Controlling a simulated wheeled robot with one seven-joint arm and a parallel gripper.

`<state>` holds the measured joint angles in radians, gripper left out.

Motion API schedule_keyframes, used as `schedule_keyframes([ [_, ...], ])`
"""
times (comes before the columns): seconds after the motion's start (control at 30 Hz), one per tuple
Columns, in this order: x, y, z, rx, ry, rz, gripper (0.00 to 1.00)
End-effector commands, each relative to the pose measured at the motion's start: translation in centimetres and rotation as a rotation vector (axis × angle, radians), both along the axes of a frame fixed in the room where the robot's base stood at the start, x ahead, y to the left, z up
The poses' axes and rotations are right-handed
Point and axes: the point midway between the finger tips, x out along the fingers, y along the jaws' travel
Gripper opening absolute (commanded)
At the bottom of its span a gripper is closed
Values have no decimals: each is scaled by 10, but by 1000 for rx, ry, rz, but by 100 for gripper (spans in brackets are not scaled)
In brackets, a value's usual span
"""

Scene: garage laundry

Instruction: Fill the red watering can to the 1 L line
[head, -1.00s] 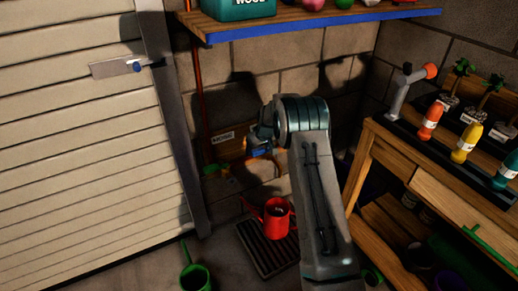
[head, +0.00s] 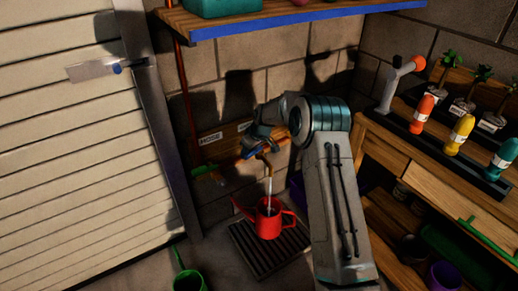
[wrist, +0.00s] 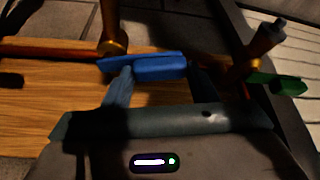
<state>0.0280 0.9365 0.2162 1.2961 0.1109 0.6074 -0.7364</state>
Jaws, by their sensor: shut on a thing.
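The red watering can (head: 268,224) stands upright on a dark slatted grate on the floor, below a brass spout (head: 266,165). A thin pale stream (head: 269,188) runs from the spout into the can's open top. My gripper (head: 251,150) is at the tap on the wall board, above and slightly left of the can. In the wrist view my gripper (wrist: 160,76) is shut on the blue tap handle (wrist: 158,67), with a finger at each side. The 1 L line and the water level inside the can cannot be made out.
A green handle (head: 210,173) sits left of the blue one on the pipe, beside a board marked HOSE. A green can (head: 188,281) stands on the floor at front left. The wooden bench (head: 400,160) stands right of my arm; a shelf (head: 290,22) hangs above.

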Motion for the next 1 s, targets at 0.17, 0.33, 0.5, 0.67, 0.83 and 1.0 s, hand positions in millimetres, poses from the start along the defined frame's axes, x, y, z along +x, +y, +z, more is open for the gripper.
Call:
schedule_keyframes([
  [0.17,0,-2,-1,-3,1,-1,11],
  [0.33,0,-2,0,-3,1,-2,75],
  [0.5,0,-2,0,-2,1,-3,75],
  [0.67,-1,-4,7,-2,0,-4,75],
  [0.83,-8,-12,34,-2,-3,-5,75],
  [1.0,-20,-22,71,-3,-2,-5,75],
])
